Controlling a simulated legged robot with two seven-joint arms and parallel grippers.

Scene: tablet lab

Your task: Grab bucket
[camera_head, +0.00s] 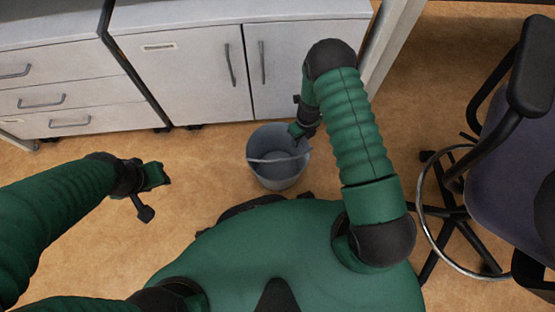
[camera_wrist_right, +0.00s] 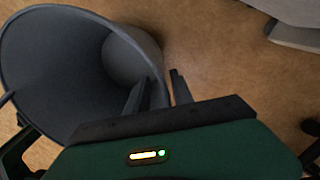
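A grey-blue bucket (camera_head: 265,178) stands upright on the floor in front of the cabinet, with a pale handle across it. In the right wrist view the bucket (camera_wrist_right: 50,60) fills the left side, its rim facing the camera. My right gripper (camera_head: 299,130) is at the bucket's upper right rim in the head view. In the wrist view the right gripper (camera_wrist_right: 158,88) has its two fingers apart, one over the bucket and one over the floor; contact with the wall cannot be told. My left gripper (camera_head: 160,173) is away to the left above bare floor; its finger gap is unclear.
A white cabinet (camera_head: 190,80) with doors stands just behind the bucket, and a drawer unit (camera_head: 60,85) is to its left. An office chair (camera_head: 510,170) with a wheeled base is at the right. Floor (camera_head: 205,175) left of the bucket is clear.

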